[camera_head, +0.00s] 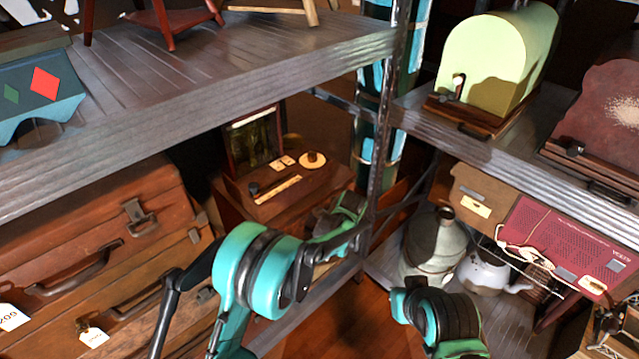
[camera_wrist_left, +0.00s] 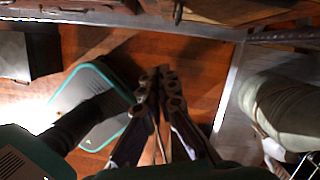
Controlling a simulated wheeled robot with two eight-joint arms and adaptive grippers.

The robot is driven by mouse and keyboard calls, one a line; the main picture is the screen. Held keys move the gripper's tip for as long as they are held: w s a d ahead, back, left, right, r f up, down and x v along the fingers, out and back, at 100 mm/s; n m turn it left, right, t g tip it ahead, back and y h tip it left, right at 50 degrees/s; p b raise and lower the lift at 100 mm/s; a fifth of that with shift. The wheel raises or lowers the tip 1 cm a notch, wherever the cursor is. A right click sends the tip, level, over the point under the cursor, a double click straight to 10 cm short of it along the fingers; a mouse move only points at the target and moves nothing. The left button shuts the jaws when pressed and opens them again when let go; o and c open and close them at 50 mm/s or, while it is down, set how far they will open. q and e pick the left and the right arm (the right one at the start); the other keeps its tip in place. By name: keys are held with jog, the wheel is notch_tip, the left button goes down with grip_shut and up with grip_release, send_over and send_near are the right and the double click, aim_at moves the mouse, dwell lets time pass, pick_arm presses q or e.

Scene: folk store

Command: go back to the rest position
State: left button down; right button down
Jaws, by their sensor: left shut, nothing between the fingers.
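My left gripper (camera_wrist_left: 163,75) shows in the left wrist view. Its two dark fingers are together, with nothing between them, above the wooden floor (camera_wrist_left: 200,75). In the head view my teal and black left arm reaches in front of the lower left shelf, near the corner post; its fingers cannot be made out there. Part of my right arm shows at the bottom, right of centre, below the grey jug. I cannot make out my right gripper.
Shelves stand close on both sides, with a dark metal post (camera_head: 381,150) between them. Stacked brown suitcases (camera_head: 90,235) and a wooden box device (camera_head: 285,190) stand left. A grey jug (camera_head: 436,250), kettle (camera_head: 487,270) and red radio (camera_head: 575,240) stand right.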

pick_arm(q)
jog(key=s+a+r+n+t+h, duration=0.1)
jog(key=s+a+r+n, duration=0.4)
jog(key=r, duration=0.3)
jog(key=s+a+r+n+t+h, duration=0.1)
jog(key=s+a+r+n, duration=0.1)
jog(key=a+r+n, duration=0.45)
jog(key=s+a+r+n+t, duration=0.2)
jog(key=s+a+n, duration=0.3)
jog(key=s, duration=0.3)
jog(key=s+a+r+n+t, duration=0.1)
jog(key=s+a+r+n, duration=0.1)
jog(key=s+a+n, duration=0.4)
jog(key=s+n, duration=0.1)
jog(key=s, duration=0.2)
jog(key=shift+r+t, duration=0.3)
jog(key=shift+t, duration=0.1)
